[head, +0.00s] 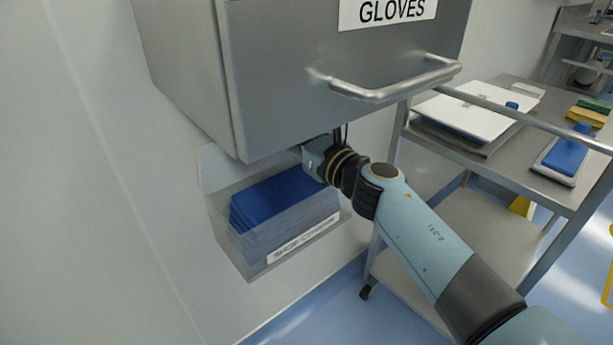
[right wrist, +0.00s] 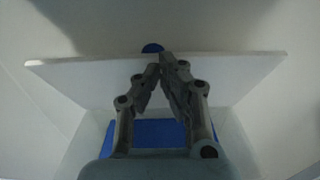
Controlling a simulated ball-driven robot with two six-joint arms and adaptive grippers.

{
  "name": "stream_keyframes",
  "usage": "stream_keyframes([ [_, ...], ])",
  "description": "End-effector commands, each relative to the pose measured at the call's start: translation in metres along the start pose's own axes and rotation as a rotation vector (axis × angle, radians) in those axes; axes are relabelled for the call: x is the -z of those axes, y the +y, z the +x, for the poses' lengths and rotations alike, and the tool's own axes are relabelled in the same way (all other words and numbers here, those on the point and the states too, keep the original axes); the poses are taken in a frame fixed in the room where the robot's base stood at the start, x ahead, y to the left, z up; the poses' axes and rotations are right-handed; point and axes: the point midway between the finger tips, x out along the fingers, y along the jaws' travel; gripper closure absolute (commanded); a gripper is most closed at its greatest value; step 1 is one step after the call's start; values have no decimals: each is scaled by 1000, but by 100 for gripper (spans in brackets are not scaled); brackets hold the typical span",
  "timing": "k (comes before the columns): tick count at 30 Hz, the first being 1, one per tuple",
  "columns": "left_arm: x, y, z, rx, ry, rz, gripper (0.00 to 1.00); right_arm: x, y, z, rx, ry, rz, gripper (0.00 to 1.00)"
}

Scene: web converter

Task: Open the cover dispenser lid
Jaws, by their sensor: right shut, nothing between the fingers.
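The cover dispenser (head: 243,262) is a clear bin on the wall below the steel cabinet, with blue covers (head: 285,205) stacked inside and a white label on its front. In the right wrist view a pale flat panel (right wrist: 75,75), which looks like the lid, spans the picture above the blue covers (right wrist: 150,134). In the head view the cabinet hides the fingertips. My left gripper is not in view.
The steel cabinet (head: 290,75) marked GLOVES hangs close above the dispenser, its bar handle (head: 395,92) sticking out over my right arm. A steel cart (head: 500,165) with white pads and a blue-handled tool (head: 565,155) stands to the right.

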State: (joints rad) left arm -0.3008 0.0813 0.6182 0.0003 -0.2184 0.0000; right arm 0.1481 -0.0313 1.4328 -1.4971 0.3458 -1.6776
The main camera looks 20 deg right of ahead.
Motion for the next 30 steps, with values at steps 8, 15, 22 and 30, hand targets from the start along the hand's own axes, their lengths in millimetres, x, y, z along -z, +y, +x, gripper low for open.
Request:
stream_keyframes([
  [8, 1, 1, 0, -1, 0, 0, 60, 2, 0, -46, 0, 4, -2, 100],
  [15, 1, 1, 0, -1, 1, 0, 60, 2, 0, -97, 0, 4, 0, 100],
  [22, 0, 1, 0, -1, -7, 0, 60, 1, 0, -118, 1, 2, -27, 100],
  [30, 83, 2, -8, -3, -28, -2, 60, -30, -6, -115, 43, -63, -527, 100],
])
